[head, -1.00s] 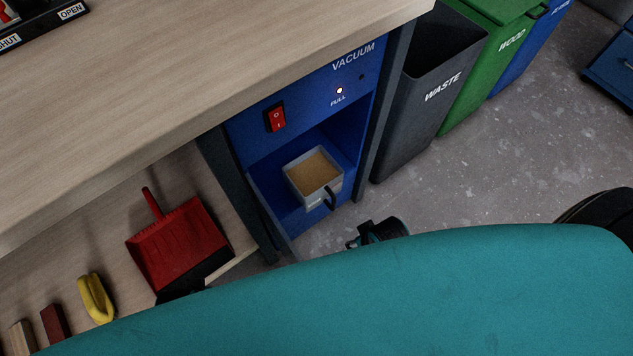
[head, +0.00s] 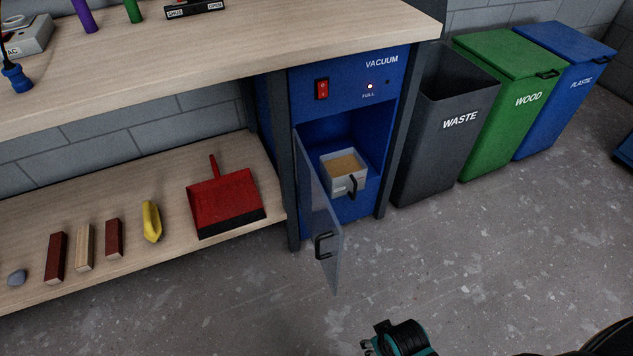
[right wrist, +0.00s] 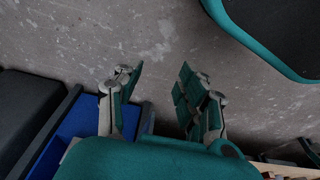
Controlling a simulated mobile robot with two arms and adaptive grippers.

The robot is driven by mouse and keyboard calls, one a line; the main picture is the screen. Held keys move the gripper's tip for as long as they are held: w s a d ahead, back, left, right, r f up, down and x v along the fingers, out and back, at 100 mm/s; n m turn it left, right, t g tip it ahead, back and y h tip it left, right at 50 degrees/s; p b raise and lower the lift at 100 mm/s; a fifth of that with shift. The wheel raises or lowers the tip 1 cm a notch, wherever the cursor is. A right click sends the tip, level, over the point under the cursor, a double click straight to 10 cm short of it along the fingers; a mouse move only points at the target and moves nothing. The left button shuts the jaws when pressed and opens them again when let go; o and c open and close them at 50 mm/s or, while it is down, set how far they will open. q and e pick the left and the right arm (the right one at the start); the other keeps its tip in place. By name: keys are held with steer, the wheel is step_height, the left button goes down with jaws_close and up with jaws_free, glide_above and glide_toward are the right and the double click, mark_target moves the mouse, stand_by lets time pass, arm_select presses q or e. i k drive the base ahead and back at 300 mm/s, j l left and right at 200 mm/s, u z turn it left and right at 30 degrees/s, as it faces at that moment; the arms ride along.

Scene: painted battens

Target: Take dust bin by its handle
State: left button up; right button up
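The dust bin (head: 349,185) is a small white-grey box filled with tan dust. It sits inside the blue niche of the vacuum cabinet (head: 307,97), with its black handle (head: 352,184) facing outward. The clear cabinet door (head: 322,220) stands swung open and has a black pull. My right gripper (head: 376,345) is at the bottom edge of the head view, over the floor, in front of the cabinet and well apart from the bin. In the right wrist view its two fingers (right wrist: 160,92) are spread, with nothing between them. My left gripper is not in view.
A grey waste bin (head: 440,150), a green wood bin (head: 515,105) and a blue plastic bin (head: 560,90) stand right of the cabinet. The low shelf (head: 130,220) holds a red dustpan (head: 225,203) and several small blocks. The floor before the cabinet is clear.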

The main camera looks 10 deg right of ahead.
mark_target(343, 172)
steer(key=i+l+u, duration=0.1)
steer(key=l+u, duration=0.85)
steer(key=l, duration=2.35)
steer(key=i+u, duration=0.05)
